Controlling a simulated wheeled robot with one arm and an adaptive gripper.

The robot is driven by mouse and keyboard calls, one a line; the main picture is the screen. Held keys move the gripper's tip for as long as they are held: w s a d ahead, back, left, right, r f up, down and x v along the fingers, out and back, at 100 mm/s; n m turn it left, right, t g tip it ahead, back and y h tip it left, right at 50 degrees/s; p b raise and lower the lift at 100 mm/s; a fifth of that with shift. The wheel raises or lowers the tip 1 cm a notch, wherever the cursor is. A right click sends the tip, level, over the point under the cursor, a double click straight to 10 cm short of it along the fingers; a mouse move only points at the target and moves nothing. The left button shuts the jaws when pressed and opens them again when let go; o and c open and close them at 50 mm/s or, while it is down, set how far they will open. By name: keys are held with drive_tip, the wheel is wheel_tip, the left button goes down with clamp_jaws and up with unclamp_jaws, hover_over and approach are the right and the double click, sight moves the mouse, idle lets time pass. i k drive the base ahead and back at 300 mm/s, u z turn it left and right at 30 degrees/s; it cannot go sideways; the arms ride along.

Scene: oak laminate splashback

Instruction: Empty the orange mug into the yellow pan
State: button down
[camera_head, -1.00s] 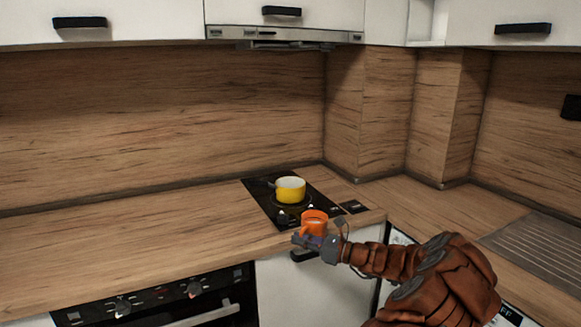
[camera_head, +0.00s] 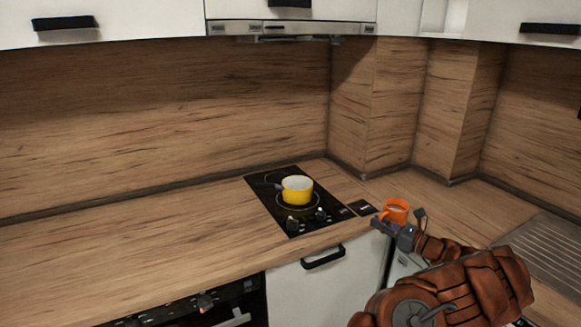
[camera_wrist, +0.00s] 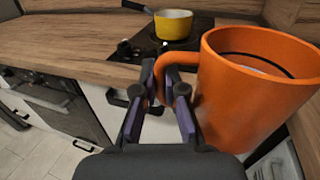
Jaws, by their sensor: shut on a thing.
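The orange mug (camera_head: 396,212) is held upright near the counter's front corner, to the right of the hob. It also shows large at the right of the wrist view (camera_wrist: 250,95), with something pale inside. My gripper (camera_head: 381,224) is shut on the mug's handle; its fingers close around the handle in the wrist view (camera_wrist: 165,92). The yellow pan (camera_head: 297,190) stands on the hob, behind and to the left of the mug, and the two are apart. The pan has a pale inside and a dark handle to the left. Its inside bottom is hard to make out.
The black hob (camera_head: 270,196) has knobs at its front edge. The wooden counter (camera_head: 130,235) is clear to the left. A ribbed metal drainer (camera_head: 550,255) lies at the right. A range hood (camera_head: 290,29) and wall cupboards hang above.

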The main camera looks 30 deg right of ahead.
sight(282, 189)
drive_tip(key=i, duration=1.15)
